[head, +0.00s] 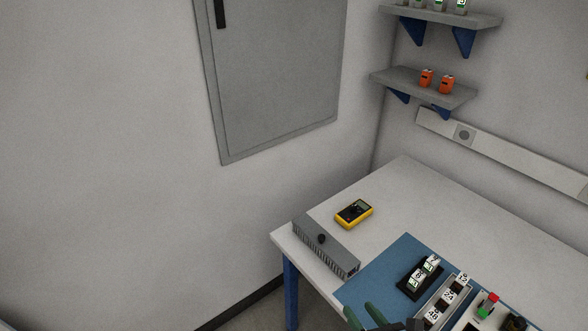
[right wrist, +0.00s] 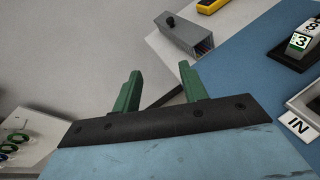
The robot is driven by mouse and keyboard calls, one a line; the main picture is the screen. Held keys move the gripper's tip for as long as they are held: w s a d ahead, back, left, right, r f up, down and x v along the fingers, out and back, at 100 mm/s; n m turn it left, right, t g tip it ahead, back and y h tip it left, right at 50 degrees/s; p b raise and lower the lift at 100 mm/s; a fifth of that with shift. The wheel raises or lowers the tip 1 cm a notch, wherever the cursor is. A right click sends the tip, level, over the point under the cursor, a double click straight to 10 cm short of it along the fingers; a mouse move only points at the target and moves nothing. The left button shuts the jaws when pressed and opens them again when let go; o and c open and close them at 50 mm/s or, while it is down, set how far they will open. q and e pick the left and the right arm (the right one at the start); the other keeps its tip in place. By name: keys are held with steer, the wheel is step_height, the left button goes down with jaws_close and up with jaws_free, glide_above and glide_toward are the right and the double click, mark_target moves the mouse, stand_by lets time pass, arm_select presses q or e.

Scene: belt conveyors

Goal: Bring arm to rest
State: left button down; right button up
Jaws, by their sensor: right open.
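My right gripper (head: 362,312) shows at the bottom edge of the head view, its green fingers over the near left edge of the blue mat (head: 400,250). In the right wrist view the right gripper (right wrist: 160,78) is open, with its two green fingers apart and nothing between them. Below the fingers' tips I see the table edge and the floor. Most of the right arm is cut off by the frame. My left gripper is in neither view.
The table (head: 345,185) holds a yellow multimeter (head: 354,213), a grey finned box (head: 326,246), a black holder with numbered pieces (head: 420,278) and a tray of labelled pieces (head: 447,299). A red and green button unit (head: 487,306) stands right. Wall shelves (head: 425,85) hang behind.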

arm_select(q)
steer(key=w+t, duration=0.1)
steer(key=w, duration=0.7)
arm_select(e)
steer(key=s+d+r+m+g+h, duration=0.1)
steer(key=d+r+m+g+h, duration=0.4)
steer(key=m, duration=1.7)
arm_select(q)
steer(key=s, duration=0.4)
arm_select(e)
steer(key=s+d+r+m+g, duration=0.2)
steer(key=s+m+g, duration=0.3)
steer(key=s+m, duration=0.85)
step_height(320, 180, down, 33)
steer(key=s+g+b, duration=0.2)
steer(key=b, duration=0.6)
arm_select(q)
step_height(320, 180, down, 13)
steer(key=b, duration=0.5)
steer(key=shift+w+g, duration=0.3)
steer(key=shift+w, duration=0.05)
arm_select(e)
steer(key=s+d+f, duration=0.2)
steer(key=s+f, duration=1.4)
steer(key=f, duration=0.4)
steer(key=shift+d+n+g, duration=0.3)
steer(key=shift+n+g, duration=0.05)
steer(key=shift+g, duration=0.05)
